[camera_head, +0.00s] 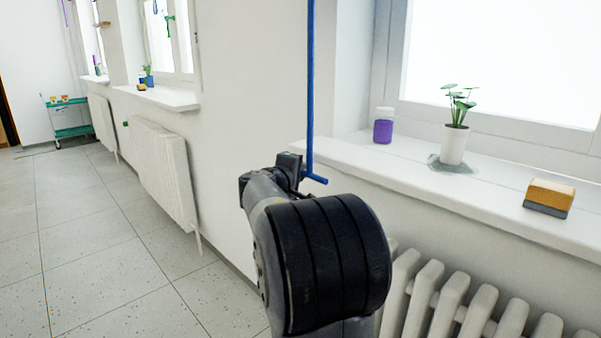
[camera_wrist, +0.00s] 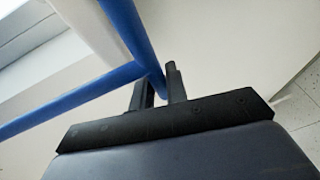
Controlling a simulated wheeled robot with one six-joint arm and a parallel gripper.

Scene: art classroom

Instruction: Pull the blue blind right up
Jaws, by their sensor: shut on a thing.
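A thin blue rod (camera_head: 310,85) hangs down from the top edge of the head view, beside the near window, and bends at its lower end into a short blue handle (camera_head: 318,179). My gripper (camera_head: 298,168) is at this bend. In the wrist view, the blue rod (camera_wrist: 125,25) runs down to my gripper (camera_wrist: 159,84), with its lower end between the two dark fingers, which are shut on it. The blind's cloth cannot be seen; the top of the near window (camera_head: 505,60) is outside the picture.
The near sill (camera_head: 400,180) holds a purple jar (camera_head: 383,128), a potted plant (camera_head: 453,142) and a wooden eraser block (camera_head: 549,196). A radiator (camera_head: 450,305) is below it. Another radiator (camera_head: 160,165) stands further left. The tiled floor (camera_head: 90,240) at left is clear.

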